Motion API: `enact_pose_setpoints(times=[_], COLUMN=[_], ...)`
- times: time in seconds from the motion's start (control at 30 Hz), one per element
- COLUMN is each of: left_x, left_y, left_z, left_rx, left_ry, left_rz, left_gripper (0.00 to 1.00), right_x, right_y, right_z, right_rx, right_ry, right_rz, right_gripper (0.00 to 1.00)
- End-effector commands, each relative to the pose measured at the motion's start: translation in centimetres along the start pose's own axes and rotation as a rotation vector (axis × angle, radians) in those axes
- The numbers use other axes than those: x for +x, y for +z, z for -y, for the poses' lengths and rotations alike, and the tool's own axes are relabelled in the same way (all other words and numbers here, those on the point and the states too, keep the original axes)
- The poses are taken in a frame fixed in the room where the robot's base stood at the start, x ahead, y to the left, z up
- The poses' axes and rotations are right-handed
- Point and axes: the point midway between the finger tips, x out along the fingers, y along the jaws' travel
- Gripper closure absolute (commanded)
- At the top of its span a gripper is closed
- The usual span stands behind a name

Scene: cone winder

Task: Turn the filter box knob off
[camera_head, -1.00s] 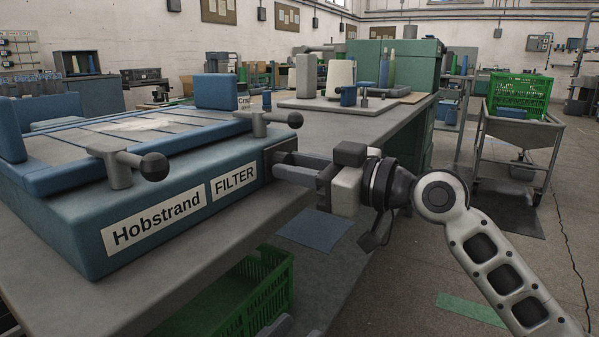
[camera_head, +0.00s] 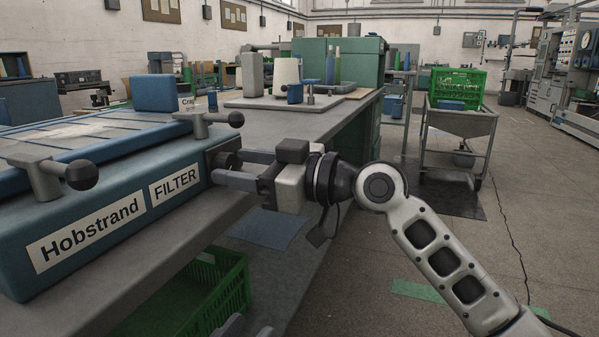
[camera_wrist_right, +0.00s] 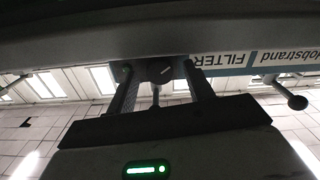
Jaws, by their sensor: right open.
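The blue filter box (camera_head: 120,175), labelled Hobstrand and FILTER, lies on the bench at the left. Its dark knob (camera_head: 228,160) is on a dark plate at the box's right end. My right gripper (camera_head: 229,168) is open at that end, its fingers on either side of the knob. In the right wrist view the knob (camera_wrist_right: 160,72) shows between the two fingers, with a slanted white mark on its face. Gaps seem to remain beside it; contact is not clear. My left gripper (camera_head: 248,330) shows only its fingertips, apart and empty, at the bottom edge.
Two ball-ended clamp handles (camera_head: 80,176) (camera_head: 236,119) stick out above the box front. A green crate (camera_head: 215,285) sits below the bench edge. A trolley (camera_head: 460,122) with a green crate stands at the right.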

Motion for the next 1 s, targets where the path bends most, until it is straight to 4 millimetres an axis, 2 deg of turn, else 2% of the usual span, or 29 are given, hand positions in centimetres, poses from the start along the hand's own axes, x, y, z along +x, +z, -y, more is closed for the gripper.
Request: enact_pose_setpoints(times=[0.17,0.3,0.5,0.7,0.83,1.0], left_x=[0.0,-0.9,-1.6,-2.0,-2.1,-2.1], left_y=[0.1,2.0,3.1,3.8,3.9,4.0], left_z=[-0.2,-0.2,-0.5,-0.8,-0.8,-0.8], left_rx=[-0.032,-0.13,-0.213,-0.256,-0.267,-0.271], left_ry=[0.001,-0.034,-0.051,-0.059,-0.06,-0.061], left_rz=[0.03,0.124,0.198,0.236,0.244,0.248], left_gripper=[0.64,0.64,0.64,0.64,0.64,0.64], right_x=[-2.1,-5.3,-10.2,-13.9,-15.3,-15.9], right_y=[-0.1,-0.1,0.0,0.1,0.1,0.0], right_z=[-0.1,-0.2,-0.1,-0.1,0.0,0.0], right_rx=[0.001,0.001,0.0,0.001,0.0,0.0], right_ry=[0.003,0.004,0.004,0.003,0.001,0.0], right_rz=[0.001,0.004,0.005,0.005,0.003,0.002], right_gripper=[0.48,0.48,0.48,0.48,0.48,0.48])
